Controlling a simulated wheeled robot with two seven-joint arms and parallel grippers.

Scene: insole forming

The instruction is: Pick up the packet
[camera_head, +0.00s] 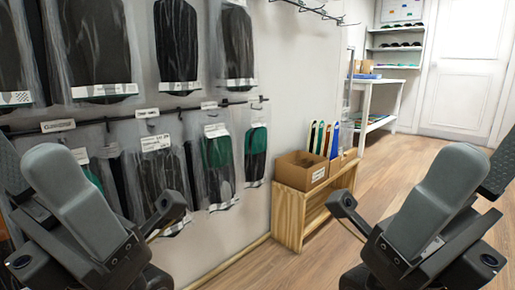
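Several clear plastic packets hang on the wall at the left in two rows, with dark insoles inside and white labels. One packet (217,160) in the lower row shows a green and black insole. Another packet (255,150) with green hangs to its right, and a dark one (162,178) to its left. Which packet the task means cannot be told. My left gripper (166,212) is at the lower left, in front of the lower row; contact with a packet cannot be told. My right gripper (345,207) is at the lower right, away from the packets. Finger openings are unclear.
A cardboard box (301,170) with upright coloured insoles stands on a low wooden shelf unit (290,208) against the wall. A white table (382,83), wall shelves (394,48) and a white door (466,65) are behind. The wooden floor (425,150) is clear.

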